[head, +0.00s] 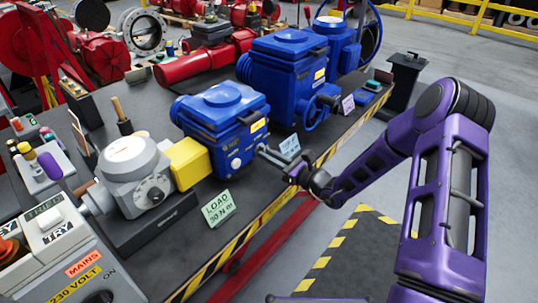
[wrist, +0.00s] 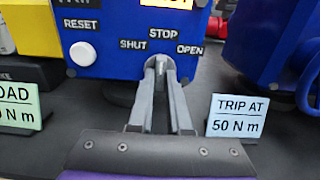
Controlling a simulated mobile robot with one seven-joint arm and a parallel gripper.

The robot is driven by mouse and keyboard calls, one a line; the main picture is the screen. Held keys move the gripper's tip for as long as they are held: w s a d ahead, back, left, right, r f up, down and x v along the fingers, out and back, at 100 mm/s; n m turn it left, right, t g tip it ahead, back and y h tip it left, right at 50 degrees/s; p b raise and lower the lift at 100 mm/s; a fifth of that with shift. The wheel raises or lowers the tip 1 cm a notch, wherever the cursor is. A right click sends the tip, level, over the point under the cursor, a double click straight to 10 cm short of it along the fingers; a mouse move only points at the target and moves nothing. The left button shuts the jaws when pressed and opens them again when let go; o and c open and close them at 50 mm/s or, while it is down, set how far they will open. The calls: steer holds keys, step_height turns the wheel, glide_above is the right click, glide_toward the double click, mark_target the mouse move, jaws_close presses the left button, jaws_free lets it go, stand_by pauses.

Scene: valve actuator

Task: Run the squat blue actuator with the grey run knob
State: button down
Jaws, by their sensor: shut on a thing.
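The squat blue actuator (head: 212,112) stands on the dark bench in the middle of the head view. Its blue front face (wrist: 115,50) fills the upper part of the wrist view, with the labels RESET, SHUT, STOP and OPEN. The grey run knob (wrist: 160,66) sits below STOP, between SHUT and OPEN, and is mostly hidden by my fingertips. My gripper (wrist: 161,78) is shut on the knob, its two grey fingers converging there. In the head view my gripper (head: 264,151) reaches the actuator's front from the right.
A yellow block (head: 188,163) and a grey unit with a dial (head: 135,175) adjoin the actuator on the left. A LOAD card (head: 218,208) and a TRIP AT 50 N m card (wrist: 237,116) stand near the front edge. A taller blue actuator (head: 290,75) stands close on the right.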

steer(key=c, duration=0.9)
jaws_free()
steer(key=shift+o, duration=0.2)
steer(key=shift+d, duration=0.1)
steer(key=v, duration=1.7)
steer(key=shift+s, duration=0.2)
steer(key=shift+d+f, duration=0.1)
